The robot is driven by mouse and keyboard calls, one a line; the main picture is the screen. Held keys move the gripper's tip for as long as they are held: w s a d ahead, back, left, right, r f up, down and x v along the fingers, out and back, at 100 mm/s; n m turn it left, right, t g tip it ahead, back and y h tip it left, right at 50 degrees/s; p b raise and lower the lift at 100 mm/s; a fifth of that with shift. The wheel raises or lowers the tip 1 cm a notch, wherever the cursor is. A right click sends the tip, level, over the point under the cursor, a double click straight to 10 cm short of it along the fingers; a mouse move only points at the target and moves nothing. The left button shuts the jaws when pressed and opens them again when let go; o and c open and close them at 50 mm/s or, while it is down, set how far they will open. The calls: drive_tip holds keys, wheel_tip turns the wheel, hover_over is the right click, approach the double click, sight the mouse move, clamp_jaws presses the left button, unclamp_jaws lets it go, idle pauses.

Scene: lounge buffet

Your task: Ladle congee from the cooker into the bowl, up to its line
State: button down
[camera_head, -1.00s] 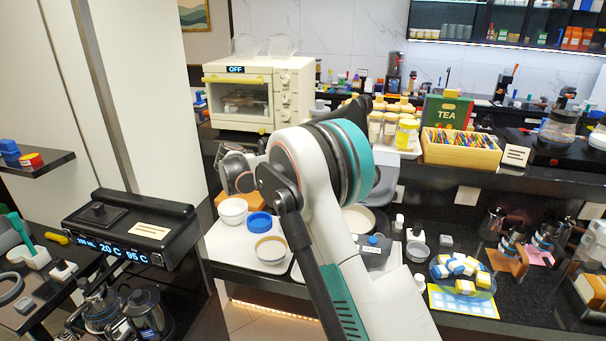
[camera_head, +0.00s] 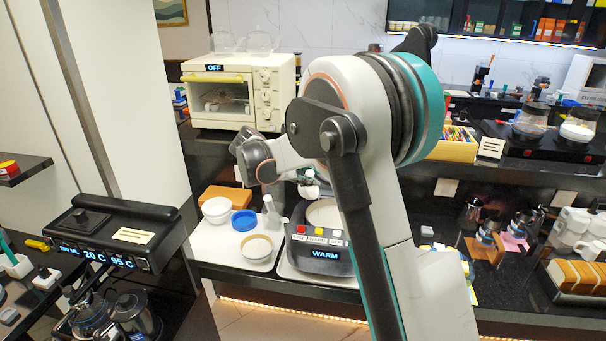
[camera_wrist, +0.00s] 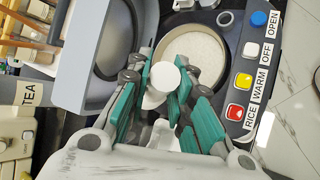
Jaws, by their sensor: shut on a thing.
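My gripper (camera_wrist: 160,95), with teal finger pads, is shut on a white round-ended piece (camera_wrist: 165,77) that looks like the ladle's handle. The ladle's lower end is hidden. The cooker (camera_head: 322,268) reads WARM and its lid stands open. Its round pot holds pale congee (camera_head: 324,213), also seen in the wrist view (camera_wrist: 195,58), where it lies just beyond my fingertips. In the head view my arm hides most of my gripper. On the tray left of the cooker are a white bowl (camera_head: 216,209) and a bowl with a tan inside (camera_head: 257,247); no fill line is clear.
The white tray (camera_head: 228,256) also holds a blue round item (camera_head: 244,220) and a grey upright item (camera_head: 270,212). A cream toaster oven (camera_head: 238,92) stands behind. A black dispenser (camera_head: 128,230) is at the left. Coffee pots and a bread rack (camera_head: 575,285) are at right.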

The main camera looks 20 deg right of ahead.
drive_tip(key=s+d+f+m+t+y+b, duration=0.2)
drive_tip(key=s+d+f+m+t+y, duration=0.1)
drive_tip(key=s+d+t+y, duration=0.4)
drive_tip(key=shift+s+d+f+m+b, duration=0.3)
drive_tip(key=shift+s+d+m+b, duration=0.1)
drive_tip(key=shift+s+d+m, duration=0.35)
idle(0.8)
drive_tip(key=shift+a, duration=0.1)
idle(1.1)
